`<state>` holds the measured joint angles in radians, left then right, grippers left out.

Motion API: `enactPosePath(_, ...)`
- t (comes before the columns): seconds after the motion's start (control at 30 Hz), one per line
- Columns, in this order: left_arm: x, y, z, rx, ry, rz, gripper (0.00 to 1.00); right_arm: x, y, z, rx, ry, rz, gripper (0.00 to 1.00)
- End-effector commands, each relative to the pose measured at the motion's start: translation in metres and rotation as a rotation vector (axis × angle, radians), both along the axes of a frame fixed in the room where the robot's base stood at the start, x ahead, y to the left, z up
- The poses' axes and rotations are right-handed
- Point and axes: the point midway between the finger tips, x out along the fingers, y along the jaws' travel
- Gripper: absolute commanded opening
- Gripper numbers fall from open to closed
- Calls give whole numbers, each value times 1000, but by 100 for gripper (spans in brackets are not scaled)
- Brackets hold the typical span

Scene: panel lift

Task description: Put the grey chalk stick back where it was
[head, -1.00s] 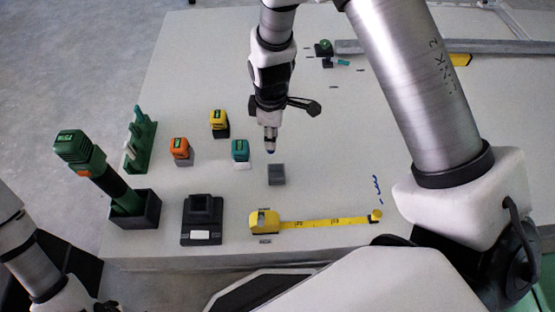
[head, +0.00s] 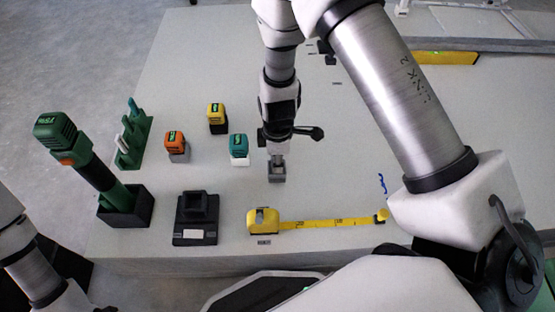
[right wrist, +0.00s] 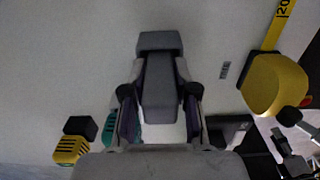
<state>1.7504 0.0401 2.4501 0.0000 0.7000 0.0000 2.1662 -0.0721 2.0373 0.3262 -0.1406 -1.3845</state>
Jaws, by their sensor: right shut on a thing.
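My right gripper (head: 277,160) is down at a small grey block (head: 277,178) in the middle of the table. In the right wrist view its two fingers (right wrist: 160,118) are shut on a grey piece, which I take as the grey chalk stick (right wrist: 160,88). The far end of the stick meets the grey block (right wrist: 160,41). How deep the stick sits in the block is hidden by the gripper and the stick itself. My left arm shows at the lower left of the head view, but its gripper is out of view.
Orange (head: 174,140), yellow (head: 216,113) and teal (head: 238,145) capped blocks stand left of the gripper. A green rack (head: 134,140), a green-handled tool (head: 75,150) and a black stand (head: 196,220) are further left. A yellow tape measure (head: 262,221) lies extended in front.

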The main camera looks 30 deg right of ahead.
Motion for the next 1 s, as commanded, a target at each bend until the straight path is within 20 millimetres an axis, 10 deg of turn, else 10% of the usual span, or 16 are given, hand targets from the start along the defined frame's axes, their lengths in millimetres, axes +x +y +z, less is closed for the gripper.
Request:
enactPosePath(0.03,0,0,-4,0,0,0,53,0,0,-4,0,0,0,0)
enactPosePath(0.07,0,0,-2,0,0,0,53,0,0,-2,0,0,0,35)
enactPosePath(0.13,0,0,-2,0,0,0,53,0,0,-2,0,0,0,53)
enactPosePath(0.53,0,0,8,0,0,0,53,1,0,11,0,-1,0,53)
enactPosePath(1.0,0,0,55,0,0,0,53,1,0,116,0,-1,0,53)
